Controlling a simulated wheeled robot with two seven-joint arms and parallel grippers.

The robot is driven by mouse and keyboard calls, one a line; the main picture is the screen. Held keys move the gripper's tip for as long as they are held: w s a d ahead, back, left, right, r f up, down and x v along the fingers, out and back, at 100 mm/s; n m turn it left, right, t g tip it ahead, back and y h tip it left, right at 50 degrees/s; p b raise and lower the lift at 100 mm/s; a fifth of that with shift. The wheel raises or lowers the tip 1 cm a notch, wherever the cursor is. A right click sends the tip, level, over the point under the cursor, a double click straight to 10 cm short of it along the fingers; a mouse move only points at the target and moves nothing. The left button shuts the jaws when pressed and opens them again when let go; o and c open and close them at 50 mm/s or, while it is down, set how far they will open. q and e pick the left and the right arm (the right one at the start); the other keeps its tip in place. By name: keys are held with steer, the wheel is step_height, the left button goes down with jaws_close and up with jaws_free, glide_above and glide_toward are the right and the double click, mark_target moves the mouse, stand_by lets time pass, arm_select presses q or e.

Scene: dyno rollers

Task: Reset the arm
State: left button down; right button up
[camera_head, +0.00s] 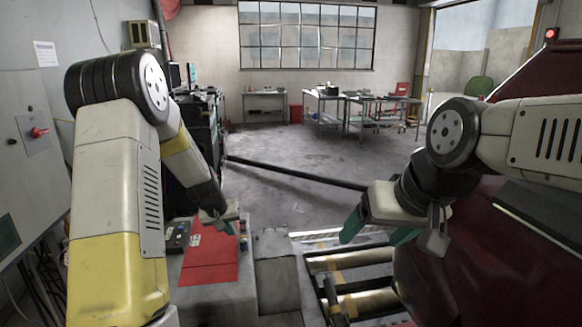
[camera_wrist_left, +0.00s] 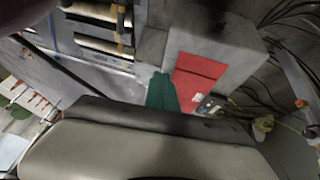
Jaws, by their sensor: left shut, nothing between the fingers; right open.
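My left arm (camera_head: 115,175) comes in from the left and bends down. My left gripper (camera_head: 228,227) is above the far part of a red sheet on a grey cabinet. In the left wrist view its teal fingers (camera_wrist_left: 162,92) are together with nothing between them. My right arm (camera_head: 455,150) comes in from the right, in front of a dark red car. My right gripper (camera_head: 377,235) is open and empty, its teal fingers spread apart above the roller area.
The red sheet (camera_head: 208,262) lies on the cabinet with small items (camera_head: 178,238) beside it. Metal rollers (camera_head: 368,303) are set in the floor frame. The red car (camera_head: 530,250) fills the right side. A wall panel (camera_head: 35,150) stands at left. The floor beyond is mostly clear.

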arm_select(q)
steer(key=s+d+r+m, duration=0.1)
steer(key=s+d+r, duration=0.3)
steer(key=s+r, duration=1.5)
steer(key=s, duration=0.6)
steer(key=s+d+r+m, duration=0.1)
steer(key=s+r, duration=0.2)
steer(key=s, duration=0.6)
steer(key=shift+d+t+h, duration=0.2)
steer(key=shift+t+h, duration=0.1)
steer(key=shift+h, duration=0.1)
